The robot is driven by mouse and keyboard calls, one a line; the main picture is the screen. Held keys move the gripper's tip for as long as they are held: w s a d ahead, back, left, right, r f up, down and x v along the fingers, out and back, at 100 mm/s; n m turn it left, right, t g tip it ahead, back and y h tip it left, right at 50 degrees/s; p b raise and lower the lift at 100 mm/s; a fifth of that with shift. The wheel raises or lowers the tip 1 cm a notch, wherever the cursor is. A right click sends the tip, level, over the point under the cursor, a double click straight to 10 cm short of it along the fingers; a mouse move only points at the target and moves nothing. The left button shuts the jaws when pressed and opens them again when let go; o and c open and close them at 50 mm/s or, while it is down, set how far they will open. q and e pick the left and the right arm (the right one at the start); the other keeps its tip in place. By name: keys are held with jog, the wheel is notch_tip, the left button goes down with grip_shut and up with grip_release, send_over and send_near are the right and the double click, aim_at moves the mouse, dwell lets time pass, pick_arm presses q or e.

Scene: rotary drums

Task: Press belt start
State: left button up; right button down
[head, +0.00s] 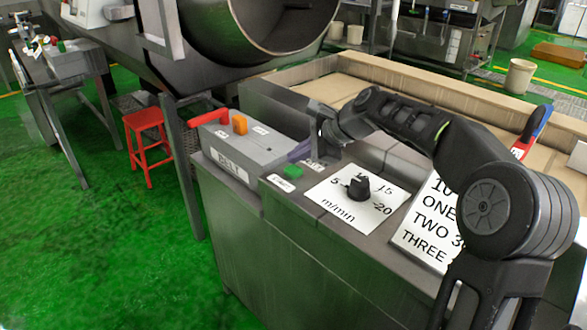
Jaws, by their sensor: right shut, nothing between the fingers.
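The grey control box marked BELT (238,176) sits on the left end of the metal cabinet. It carries a red lever (209,117) and an orange button (240,125), with small labels by them. A green button (293,172) sits to the right of the box, with a white label (281,183) in front of it; the label is too small to read. My right gripper (298,153) is shut and empty, pointing down beside the box's right end, just behind the green button. I cannot tell whether it touches anything. My left gripper is not in view.
A black speed knob (358,188) stands on a white m/min dial plate (340,212). A printed sign (421,236) lies to its right, partly behind my arm. A large steel drum (205,45) stands behind the box. A red stool (147,131) stands on the green floor.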

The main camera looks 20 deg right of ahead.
aim_at(297, 170)
dwell(0.7)
jog(key=shift+f, duration=0.45)
jog(key=shift+f+b, duration=0.4)
jog(key=shift+f, duration=0.15)
dwell(0.6)
jog(key=shift+r, duration=0.1)
jog(key=shift+r+p, duration=0.9)
jog(key=shift+p, duration=0.1)
notch_tip(297, 170, up, 5)
jog(key=p, duration=0.5)
jog(key=shift+f, duration=0.1)
dwell(0.7)
